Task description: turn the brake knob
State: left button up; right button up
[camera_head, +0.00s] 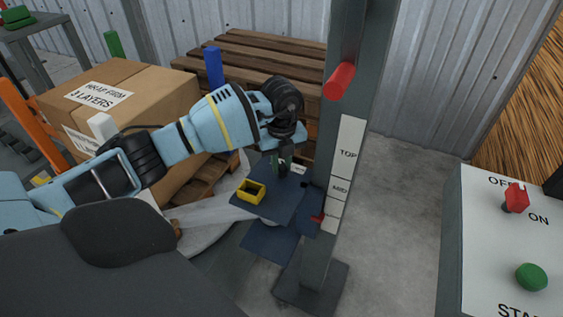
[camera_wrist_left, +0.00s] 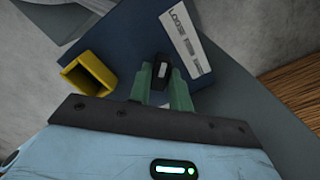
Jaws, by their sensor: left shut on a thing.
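My left gripper (camera_head: 284,165) reaches down over a blue plate (camera_head: 272,204) beside the upright post. In the left wrist view, the green fingers of the left gripper (camera_wrist_left: 163,84) are shut on a small black knob (camera_wrist_left: 162,68), which I take as the brake knob. The knob stands on the blue plate (camera_wrist_left: 128,36), next to a white label (camera_wrist_left: 186,43) that begins with "LOOSE"; the rest is too small to read. In the head view the knob is largely hidden by the gripper. My right gripper is not in view.
A yellow hollow block (camera_head: 251,192) sits on the plate, left of the gripper. The grey post (camera_head: 324,240) carries a TOP/MID scale and a red cylinder (camera_head: 339,81). A control box (camera_head: 483,236) stands at right. A carton (camera_head: 124,98) lies behind my left arm.

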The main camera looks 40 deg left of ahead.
pick_arm(q)
jog(key=shift+m, duration=0.4)
grip_shut()
jog(key=shift+r+m+p, duration=0.15)
jog(key=shift+m+p, duration=0.5)
jog(key=shift+m, duration=0.35)
jog(key=m+p, duration=0.1)
jog(key=m, duration=0.2)
jog(key=shift+m, duration=1.6)
jog(key=o, duration=0.9)
grip_release()
